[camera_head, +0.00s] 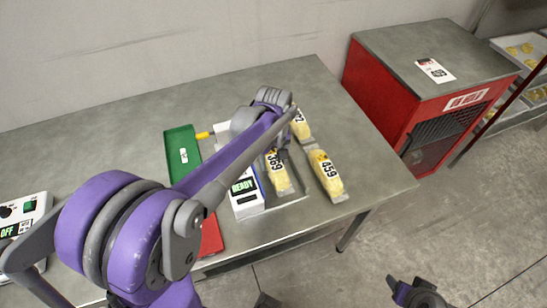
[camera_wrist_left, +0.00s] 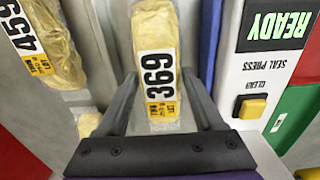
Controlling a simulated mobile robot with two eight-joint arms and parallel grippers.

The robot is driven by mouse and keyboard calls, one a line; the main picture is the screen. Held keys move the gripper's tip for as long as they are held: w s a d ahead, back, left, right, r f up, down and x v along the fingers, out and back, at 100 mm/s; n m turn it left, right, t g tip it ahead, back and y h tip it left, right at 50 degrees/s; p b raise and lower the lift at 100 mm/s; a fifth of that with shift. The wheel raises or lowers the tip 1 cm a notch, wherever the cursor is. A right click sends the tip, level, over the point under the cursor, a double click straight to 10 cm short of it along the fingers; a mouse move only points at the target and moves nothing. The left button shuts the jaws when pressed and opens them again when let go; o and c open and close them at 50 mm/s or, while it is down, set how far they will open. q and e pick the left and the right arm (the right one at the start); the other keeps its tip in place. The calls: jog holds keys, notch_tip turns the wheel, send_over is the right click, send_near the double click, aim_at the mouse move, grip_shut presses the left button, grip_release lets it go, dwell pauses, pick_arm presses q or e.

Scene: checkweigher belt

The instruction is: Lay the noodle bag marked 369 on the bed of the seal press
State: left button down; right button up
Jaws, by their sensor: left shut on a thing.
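The noodle bag marked 369 (camera_head: 279,178) is a yellow bag with a white label. It also shows in the left wrist view (camera_wrist_left: 155,35). My left gripper (camera_wrist_left: 159,76) is shut on it, with a finger on each side; in the head view my forearm mostly hides the gripper. The seal press (camera_head: 246,194) is a white box with a READY display, and it also shows in the wrist view (camera_wrist_left: 255,75). The bag is over the grey bed (camera_head: 292,198) beside that box; I cannot tell whether it touches. My right gripper (camera_head: 415,292) is above the floor, jaws unclear.
Bag 459 (camera_head: 326,177) lies right of the bed, near the table (camera_head: 110,115) edge. Another bag (camera_head: 301,127) lies behind it, partly hidden. A red cabinet (camera_head: 385,95) stands beyond the table.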

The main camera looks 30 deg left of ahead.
dwell(0.4)
pick_arm(q)
grip_release()
jog(key=shift+r, duration=0.1)
jog(key=shift+r+p, duration=1.75)
jog(key=shift+r, duration=1.2)
jog(key=shift+r+p, duration=0.75)
jog(key=shift+r, duration=0.75)
pick_arm(e)
notch_tip(320, 180, up, 7)
jog(key=w, duration=0.2)
jog(key=shift+w+f+t, duration=0.2)
jog(key=shift+w+t, duration=0.05)
jog(key=shift+t, duration=0.05)
jog(key=shift+s, duration=0.1)
